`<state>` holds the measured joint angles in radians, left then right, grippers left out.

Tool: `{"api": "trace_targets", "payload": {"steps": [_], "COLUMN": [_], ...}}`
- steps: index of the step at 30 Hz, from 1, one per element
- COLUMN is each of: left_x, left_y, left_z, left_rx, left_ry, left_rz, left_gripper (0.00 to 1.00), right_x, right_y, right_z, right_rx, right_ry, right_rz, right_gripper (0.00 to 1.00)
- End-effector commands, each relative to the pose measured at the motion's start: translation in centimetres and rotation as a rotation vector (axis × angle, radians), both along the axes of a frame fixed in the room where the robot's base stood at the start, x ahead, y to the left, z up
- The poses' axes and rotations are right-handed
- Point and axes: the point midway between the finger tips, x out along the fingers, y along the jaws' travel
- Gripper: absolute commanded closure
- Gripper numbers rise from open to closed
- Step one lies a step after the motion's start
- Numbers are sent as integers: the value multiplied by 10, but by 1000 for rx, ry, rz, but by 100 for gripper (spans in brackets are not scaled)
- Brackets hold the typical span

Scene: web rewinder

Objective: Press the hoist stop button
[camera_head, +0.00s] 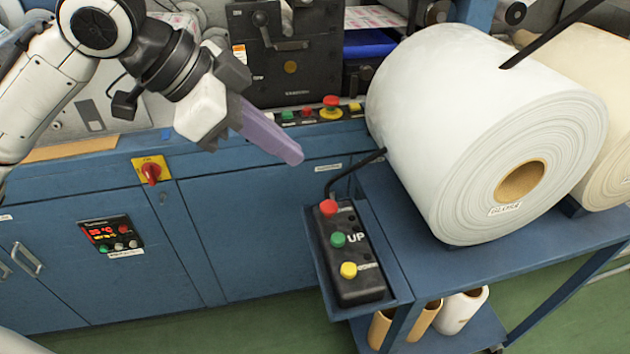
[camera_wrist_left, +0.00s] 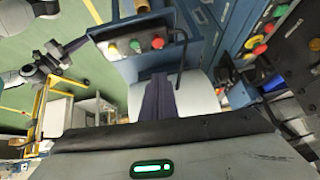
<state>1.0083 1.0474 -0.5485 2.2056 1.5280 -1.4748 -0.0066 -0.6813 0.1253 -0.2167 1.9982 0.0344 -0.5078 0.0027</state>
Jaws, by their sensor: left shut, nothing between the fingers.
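The hoist pendant, a black box (camera_head: 352,281), lies in a blue holder on the side of the roll cart. Its red stop button (camera_head: 328,208) is at the top end, with a green button (camera_head: 338,240) marked UP and a yellow button (camera_head: 348,270) below it. My left gripper (camera_head: 298,157) has shut purple fingers and is empty. Its tips are above and to the left of the red button in the head view, apart from it. In the left wrist view, the red button (camera_wrist_left: 157,43) shows beyond the finger tips (camera_wrist_left: 158,80).
A large white roll (camera_head: 470,130) sits on the blue cart (camera_head: 450,262) right of the pendant. A black cable (camera_head: 352,174) rises from the pendant's top end. A machine panel (camera_head: 310,115) with several buttons, one a red mushroom button (camera_head: 331,101), is behind.

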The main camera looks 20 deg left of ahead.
Motion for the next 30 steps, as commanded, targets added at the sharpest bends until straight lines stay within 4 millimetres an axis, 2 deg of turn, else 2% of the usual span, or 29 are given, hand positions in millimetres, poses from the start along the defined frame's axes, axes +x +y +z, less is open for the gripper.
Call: {"api": "trace_targets", "payload": {"steps": [5,16,22,30], "left_x": [8,41,42,42], "left_y": [-11,-48,-41,-40], "left_z": [-19,-80,-108,-116], "left_rx": [-2,-1,1,0], "left_ry": [3,4,2,0], "left_rz": [-3,-2,2,0], "left_gripper": [100,100,100,100], "right_x": [0,-2,-3,-4], "right_y": [0,1,1,0], "right_z": [-4,-15,-21,-20], "right_rx": [0,5,7,7], "right_ry": [-1,4,5,4], "right_rz": [0,0,0,1], "right_gripper": [100,100,100,100]}}
